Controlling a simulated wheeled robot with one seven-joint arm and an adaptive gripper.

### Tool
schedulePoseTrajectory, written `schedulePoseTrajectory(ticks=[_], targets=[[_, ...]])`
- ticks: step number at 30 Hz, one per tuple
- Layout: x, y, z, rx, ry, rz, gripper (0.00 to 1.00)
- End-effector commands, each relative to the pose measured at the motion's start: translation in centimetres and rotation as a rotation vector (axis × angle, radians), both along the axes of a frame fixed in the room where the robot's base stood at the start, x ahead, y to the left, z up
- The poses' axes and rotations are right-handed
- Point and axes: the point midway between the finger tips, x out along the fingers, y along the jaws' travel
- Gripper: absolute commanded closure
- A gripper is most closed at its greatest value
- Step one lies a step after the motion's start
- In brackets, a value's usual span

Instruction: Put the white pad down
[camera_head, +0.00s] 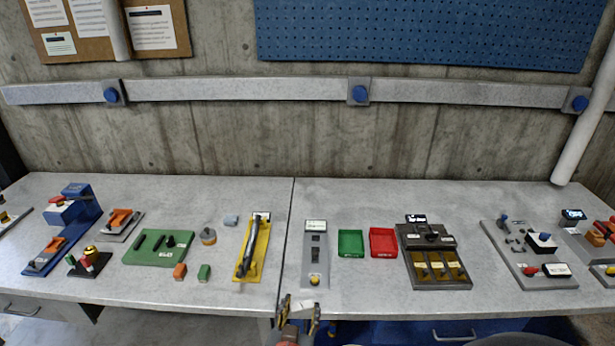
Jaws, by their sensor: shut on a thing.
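My gripper (299,303) is at the bottom centre, in front of the table's front edge near the seam between the two table halves. It is shut on a small pale thing between its fingers, which looks like the white pad (302,306). The pad is small in the picture and partly hidden by the fingers. It is apart from the table top (345,298).
A grey switch panel (316,276) stands closest, with a yellow fixture (244,262) to its left. A green tray (350,244) and a red tray (383,242) stand to its right. The table's back strip is clear.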

Motion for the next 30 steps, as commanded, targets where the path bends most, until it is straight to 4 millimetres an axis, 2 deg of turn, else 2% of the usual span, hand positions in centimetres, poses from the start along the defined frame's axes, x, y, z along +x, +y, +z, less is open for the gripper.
schedulePoseTrajectory(ticks=[8,14,17,23,26,30], targets=[[2.7,2.7,-0.8,-0.002,0.002,0.186,0.85],[4.8,2.4,-3.4,-0.003,0.006,0.305,0.85],[5.7,1.4,-5.1,-0.002,0.006,0.35,0.85],[6.9,-2.7,-9.6,0.0,0.008,0.396,0.85],[7.1,-5.4,-11.7,0.001,0.008,0.393,0.85],[7.1,-10.1,-14.4,0.003,0.005,0.349,0.85]])
